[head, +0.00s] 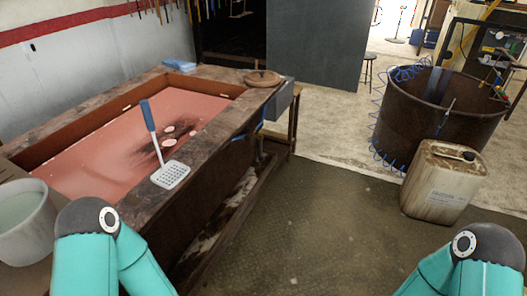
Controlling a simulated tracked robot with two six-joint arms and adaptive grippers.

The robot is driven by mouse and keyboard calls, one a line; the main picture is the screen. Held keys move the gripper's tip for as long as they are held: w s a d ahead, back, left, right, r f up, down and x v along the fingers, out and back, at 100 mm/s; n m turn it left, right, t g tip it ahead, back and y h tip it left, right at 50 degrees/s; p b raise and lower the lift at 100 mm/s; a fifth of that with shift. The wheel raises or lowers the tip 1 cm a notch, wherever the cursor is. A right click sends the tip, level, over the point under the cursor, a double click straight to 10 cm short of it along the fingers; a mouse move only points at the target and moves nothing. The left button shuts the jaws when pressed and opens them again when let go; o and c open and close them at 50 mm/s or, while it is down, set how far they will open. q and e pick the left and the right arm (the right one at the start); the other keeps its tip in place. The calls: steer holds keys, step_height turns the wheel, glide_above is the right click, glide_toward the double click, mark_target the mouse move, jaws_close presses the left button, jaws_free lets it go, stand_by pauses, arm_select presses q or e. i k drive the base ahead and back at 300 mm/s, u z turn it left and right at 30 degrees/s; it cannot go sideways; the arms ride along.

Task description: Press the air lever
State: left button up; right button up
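I cannot make out an air lever for certain. A blue coiled hose (378,115) hangs around the left side of a large rusty drum (418,121) at the right. A thin bluish stick-like part (447,118) stands against the drum's front; it is too small to tell what it is. My two teal arms show only as bent links at the bottom left and bottom right corners. Neither gripper is in view.
A wooden-edged basin (205,129) with reddish liquid fills the left; a blue-handled slotted turner (160,145) leans on its front rim. A white bucket (24,222) is at far left. A dirty jerrycan (440,183) stands before the drum. The middle floor (325,225) is clear.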

mark_target(261, 157)
steer(key=z, duration=0.45)
steer(key=i, duration=1.65)
steer(key=u, duration=0.45)
